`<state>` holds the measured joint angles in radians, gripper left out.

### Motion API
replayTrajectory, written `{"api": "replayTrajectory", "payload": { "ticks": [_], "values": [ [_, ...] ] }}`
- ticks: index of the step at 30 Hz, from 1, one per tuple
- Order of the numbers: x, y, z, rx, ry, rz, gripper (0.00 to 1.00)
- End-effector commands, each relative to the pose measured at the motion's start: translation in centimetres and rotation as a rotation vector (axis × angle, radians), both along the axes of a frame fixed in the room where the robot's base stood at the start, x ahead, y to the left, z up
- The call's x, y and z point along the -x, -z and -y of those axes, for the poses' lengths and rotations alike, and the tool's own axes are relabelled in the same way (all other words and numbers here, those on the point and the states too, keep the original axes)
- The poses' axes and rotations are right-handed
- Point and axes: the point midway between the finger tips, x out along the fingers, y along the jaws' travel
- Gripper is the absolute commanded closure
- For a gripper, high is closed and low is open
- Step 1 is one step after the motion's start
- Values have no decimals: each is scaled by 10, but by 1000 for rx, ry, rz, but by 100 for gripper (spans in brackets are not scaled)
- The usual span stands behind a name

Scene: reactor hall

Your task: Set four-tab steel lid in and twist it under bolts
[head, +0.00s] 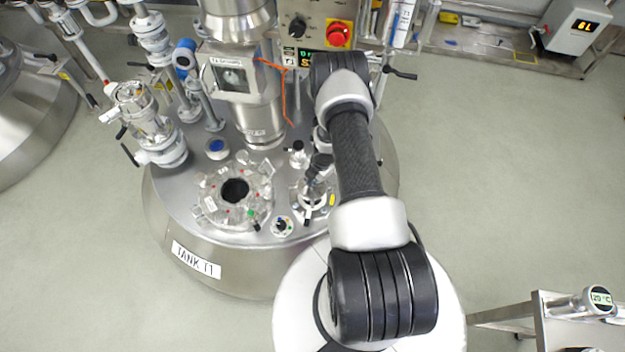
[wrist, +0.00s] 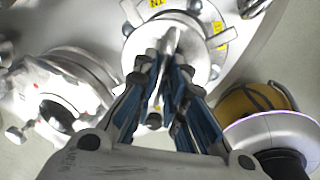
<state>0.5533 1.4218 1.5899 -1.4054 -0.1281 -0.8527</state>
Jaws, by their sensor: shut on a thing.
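The round steel lid (wrist: 200,65) lies beneath my gripper in the wrist view, with small tabs at its rim and an upright handle in its middle. My gripper (wrist: 168,62) is shut on that handle; its blue-lined fingers stand on either side and hide part of the lid. In the head view my gripper (head: 317,172) is low over a small port (head: 313,203) on the right front of the tank top. I cannot tell whether the lid is seated or which tabs sit under bolts.
A larger clamped manway (head: 235,190) with a dark centre is left of the port on Tank T1 (head: 225,262). A small gauge (head: 282,226) stands close in front. Pipes and a valve (head: 150,130) crowd the left; a control panel (head: 318,30) stands behind.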

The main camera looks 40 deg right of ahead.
Motion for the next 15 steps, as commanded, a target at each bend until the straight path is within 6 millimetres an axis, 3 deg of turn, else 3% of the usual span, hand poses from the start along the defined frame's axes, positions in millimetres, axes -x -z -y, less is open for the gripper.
{"api": "replayTrajectory", "payload": {
  "ticks": [15],
  "values": [
    [0,56,0,0,-1,1,100]
  ]
}}
